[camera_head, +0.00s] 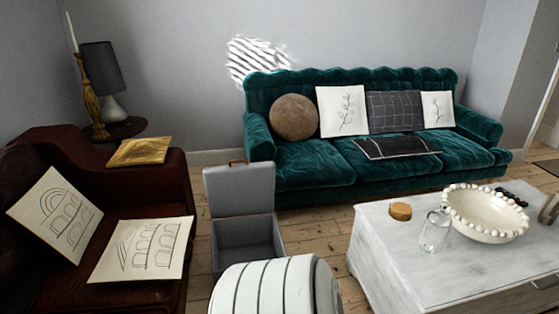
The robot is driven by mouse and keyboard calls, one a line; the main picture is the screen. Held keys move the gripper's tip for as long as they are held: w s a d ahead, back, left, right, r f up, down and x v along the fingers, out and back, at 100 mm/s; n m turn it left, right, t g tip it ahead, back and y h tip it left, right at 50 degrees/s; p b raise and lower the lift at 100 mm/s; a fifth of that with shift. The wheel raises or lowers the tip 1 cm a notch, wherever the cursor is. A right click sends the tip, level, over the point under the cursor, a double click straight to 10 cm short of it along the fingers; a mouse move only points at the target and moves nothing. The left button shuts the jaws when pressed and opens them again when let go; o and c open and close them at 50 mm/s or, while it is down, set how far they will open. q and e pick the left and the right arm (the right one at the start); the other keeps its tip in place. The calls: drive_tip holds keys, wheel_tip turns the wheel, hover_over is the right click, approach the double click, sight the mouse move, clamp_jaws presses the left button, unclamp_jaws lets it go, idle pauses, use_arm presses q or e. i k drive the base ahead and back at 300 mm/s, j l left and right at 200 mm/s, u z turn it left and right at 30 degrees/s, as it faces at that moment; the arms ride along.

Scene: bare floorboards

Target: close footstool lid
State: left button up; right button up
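The footstool (265,235) is a grey box on the floorboards, between the dark red armchair and the white table. Its lid (239,188) stands open, raised about upright at the back of the box. A small brown tab (237,162) shows at the lid's top edge. The box looks hollow, and its lower front is partly hidden by a rounded white form. Neither of my grippers is in view.
The rounded white ribbed form (275,288) fills the bottom centre, in front of the footstool. The dark red armchair (180,165) is to the left, the white table (385,250) to the right. A green sofa (320,160) stands behind. Some bare floor (315,225) shows between footstool and table.

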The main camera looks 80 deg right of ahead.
sight(247, 190)
drive_tip(key=z, duration=1.95)
